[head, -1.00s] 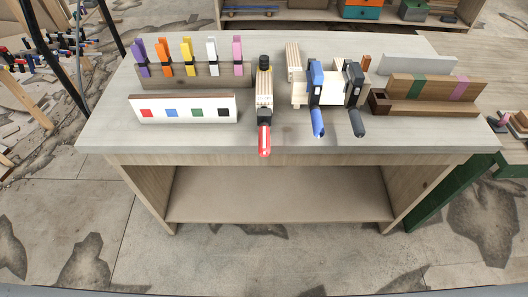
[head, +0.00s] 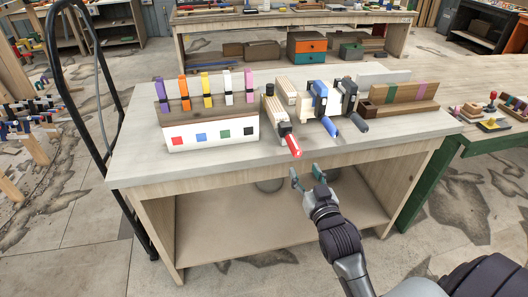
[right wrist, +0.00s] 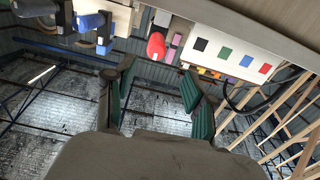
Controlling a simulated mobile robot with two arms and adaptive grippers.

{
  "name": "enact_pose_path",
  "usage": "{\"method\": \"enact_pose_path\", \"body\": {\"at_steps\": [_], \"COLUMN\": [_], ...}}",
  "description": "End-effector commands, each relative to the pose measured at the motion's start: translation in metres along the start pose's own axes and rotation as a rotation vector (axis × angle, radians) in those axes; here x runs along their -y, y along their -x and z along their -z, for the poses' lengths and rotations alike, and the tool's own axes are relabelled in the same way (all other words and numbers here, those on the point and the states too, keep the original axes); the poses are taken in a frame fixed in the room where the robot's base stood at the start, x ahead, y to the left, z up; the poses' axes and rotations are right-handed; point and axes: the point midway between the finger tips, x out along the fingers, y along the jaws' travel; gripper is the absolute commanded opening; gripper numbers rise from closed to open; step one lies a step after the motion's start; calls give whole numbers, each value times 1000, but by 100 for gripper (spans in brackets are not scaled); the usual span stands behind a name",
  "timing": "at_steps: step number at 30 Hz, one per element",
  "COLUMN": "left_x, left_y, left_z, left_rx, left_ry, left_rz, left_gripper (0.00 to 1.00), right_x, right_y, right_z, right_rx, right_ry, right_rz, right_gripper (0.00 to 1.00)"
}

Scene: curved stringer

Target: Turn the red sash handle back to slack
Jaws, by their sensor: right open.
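The red sash handle (head: 293,146) sticks out past the front edge of the workbench, on a clamp around a stack of pale wooden strips (head: 275,115). My right gripper (head: 308,174) is open and empty. It is in front of the bench, below and slightly right of the red handle, and apart from it. In the right wrist view the red handle (right wrist: 156,45) shows end-on, beyond the gap between the open green-padded fingers (right wrist: 157,93). My left gripper is not in view.
Blue (head: 330,126) and dark (head: 359,122) clamp handles stand right of the red one. A white panel with coloured squares (head: 211,134) stands to its left. The workbench (head: 150,172) has a front edge just above my right gripper. Open floor lies in front.

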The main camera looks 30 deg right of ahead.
Motion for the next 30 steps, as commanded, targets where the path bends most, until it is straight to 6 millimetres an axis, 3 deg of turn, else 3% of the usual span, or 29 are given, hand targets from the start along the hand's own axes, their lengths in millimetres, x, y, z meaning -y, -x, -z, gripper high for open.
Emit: {"method": "enact_pose_path", "body": {"at_steps": [5, 9, 21, 30], "left_x": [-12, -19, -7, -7], "left_y": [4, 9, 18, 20], "left_z": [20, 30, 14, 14], "left_rx": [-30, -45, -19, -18], "left_ry": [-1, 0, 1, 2], "left_rz": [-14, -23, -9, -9], "left_gripper": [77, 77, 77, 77], "right_x": [-1, -1, -1, -1], "right_y": [-15, -42, -120, -137], "right_z": [7, 8, 6, 5], "right_rx": [-11, -11, -8, -8], "right_ry": [0, -1, 0, 1], "right_rz": [-2, -2, -2, -1], "right_gripper": [55, 55, 55, 55]}}
